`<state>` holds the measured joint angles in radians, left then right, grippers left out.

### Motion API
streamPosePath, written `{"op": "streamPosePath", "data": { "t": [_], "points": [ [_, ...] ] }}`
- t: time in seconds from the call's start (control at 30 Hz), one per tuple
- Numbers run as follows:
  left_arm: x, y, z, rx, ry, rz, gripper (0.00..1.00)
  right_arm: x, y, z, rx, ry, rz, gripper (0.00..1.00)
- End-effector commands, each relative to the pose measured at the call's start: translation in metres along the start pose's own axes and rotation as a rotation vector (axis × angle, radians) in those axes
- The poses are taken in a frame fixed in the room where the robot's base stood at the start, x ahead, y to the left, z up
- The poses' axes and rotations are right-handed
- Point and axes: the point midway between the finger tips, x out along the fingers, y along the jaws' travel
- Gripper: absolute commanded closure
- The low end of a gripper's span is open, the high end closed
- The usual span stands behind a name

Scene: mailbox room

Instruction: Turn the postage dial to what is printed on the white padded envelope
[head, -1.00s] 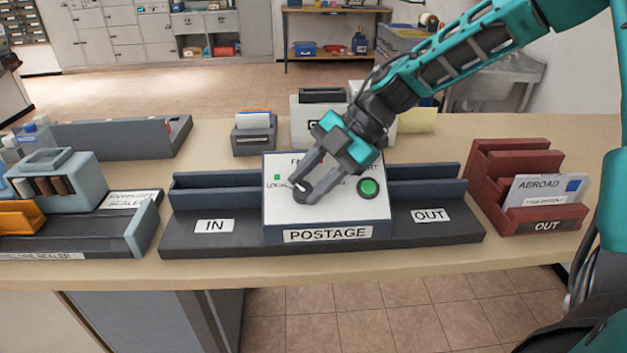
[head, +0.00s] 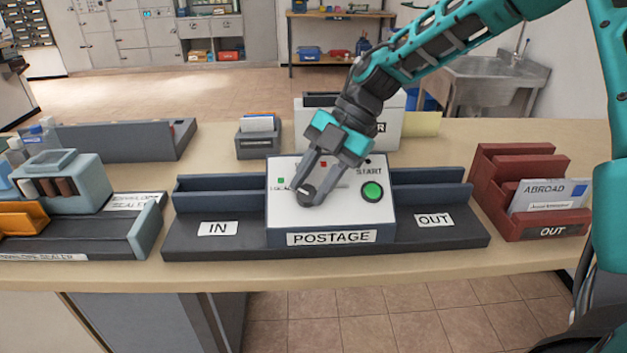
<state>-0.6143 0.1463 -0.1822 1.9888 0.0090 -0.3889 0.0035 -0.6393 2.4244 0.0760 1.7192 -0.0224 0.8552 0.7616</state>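The white postage machine (head: 345,213) stands on the dark base in the middle of the counter, with a green START button (head: 372,192) at its right. A green mark sits by the LOCAL label, and a red mark is higher up. My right gripper (head: 307,194) points down at the machine's face, its fingertips at the dial, apparently closed on it. The fingers hide most of the dial, so its setting cannot be read. A whitish envelope (head: 549,196) printed ABROAD with a blue square stands in the red OUT rack at the right; whether it is padded is unclear. My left gripper is out of view.
The red OUT rack (head: 500,190) stands right of the machine. The envelope sealer (head: 75,215) is at the left, with an orange item (head: 22,217) on it. A small grey holder with papers (head: 258,138) and a white box (head: 392,130) stand behind the machine.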

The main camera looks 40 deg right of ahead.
Motion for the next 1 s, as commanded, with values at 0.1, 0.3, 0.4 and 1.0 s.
{"op": "streamPosePath", "data": {
  "t": [0.1, 0.3, 0.4, 1.0],
  "points": [
    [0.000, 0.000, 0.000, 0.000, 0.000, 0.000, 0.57, -0.002, 0.002, 0.002, 0.000, -0.006, 0.006, 0.52],
    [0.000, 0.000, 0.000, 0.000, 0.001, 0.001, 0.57, -0.001, 0.001, 0.001, 0.000, -0.003, 0.003, 0.38],
    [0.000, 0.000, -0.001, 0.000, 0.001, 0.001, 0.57, -0.001, 0.000, 0.001, 0.000, -0.002, 0.003, 0.38],
    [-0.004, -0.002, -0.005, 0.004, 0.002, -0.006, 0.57, -0.091, 0.002, 0.000, -0.001, -0.004, 0.008, 0.38]
  ]
}}
